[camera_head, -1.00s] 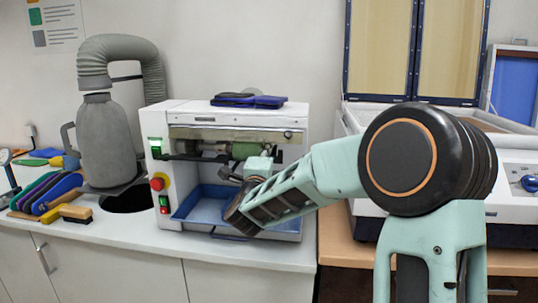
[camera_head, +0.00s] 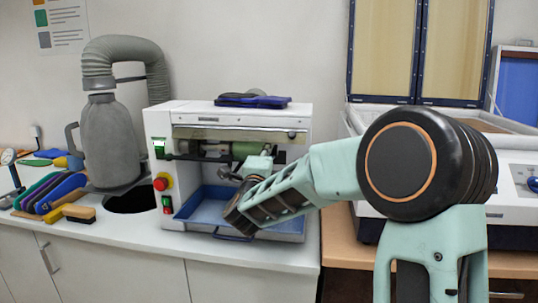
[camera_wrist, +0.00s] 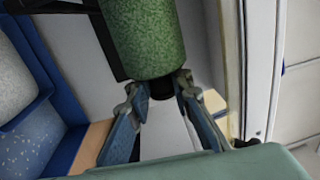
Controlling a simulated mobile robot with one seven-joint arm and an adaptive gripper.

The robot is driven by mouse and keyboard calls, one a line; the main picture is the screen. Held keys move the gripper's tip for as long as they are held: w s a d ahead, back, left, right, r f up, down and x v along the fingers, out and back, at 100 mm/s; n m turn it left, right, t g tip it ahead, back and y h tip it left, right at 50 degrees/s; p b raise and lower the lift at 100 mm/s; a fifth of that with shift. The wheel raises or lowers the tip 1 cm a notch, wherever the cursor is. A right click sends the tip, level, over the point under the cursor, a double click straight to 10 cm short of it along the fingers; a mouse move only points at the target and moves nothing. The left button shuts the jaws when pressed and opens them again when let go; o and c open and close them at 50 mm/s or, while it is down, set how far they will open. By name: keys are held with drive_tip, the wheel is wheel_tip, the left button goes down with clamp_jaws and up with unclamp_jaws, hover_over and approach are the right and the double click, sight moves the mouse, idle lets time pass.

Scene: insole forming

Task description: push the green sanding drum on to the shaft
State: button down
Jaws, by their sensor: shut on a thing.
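The green sanding drum (camera_head: 243,149) lies sideways in the opening of the white sanding machine (camera_head: 157,122). In the wrist view the drum (camera_wrist: 143,38) is a speckled green cylinder running up out of the picture. My gripper (camera_wrist: 160,90) is at the drum's near end, its two fingers closed in on either side of a short dark end piece there. In the head view my wrist blocks most of the fingers. A grey roller part (camera_head: 197,149) is in line with the drum on its left. Whether the drum sits on the shaft is hidden.
A blue tray (camera_head: 190,207) is below the opening, under my wrist. Dark blue insoles (camera_head: 252,101) lie on top of the machine. A grey hose and canister (camera_head: 107,145) stand at left, near several coloured insoles and a brush (camera_head: 79,213). A red button (camera_head: 160,182) is on the machine's front.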

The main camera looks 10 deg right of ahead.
drive_tip(key=shift+w+a+b, duration=0.15)
drive_tip(key=shift+a+b, duration=0.35)
drive_tip(key=shift+b, duration=0.15)
idle(0.5)
drive_tip(key=shift+a+r+b, duration=0.15)
drive_tip(key=shift+a+b, duration=0.05)
drive_tip(key=shift+b, duration=0.25)
idle(0.8)
drive_tip(key=c, duration=1.7)
unclamp_jaws()
drive_tip(key=shift+o, duration=0.8)
drive_tip(key=shift+f, duration=0.2)
drive_tip(key=shift+o, duration=0.7)
drive_tip(key=shift+r, duration=0.1)
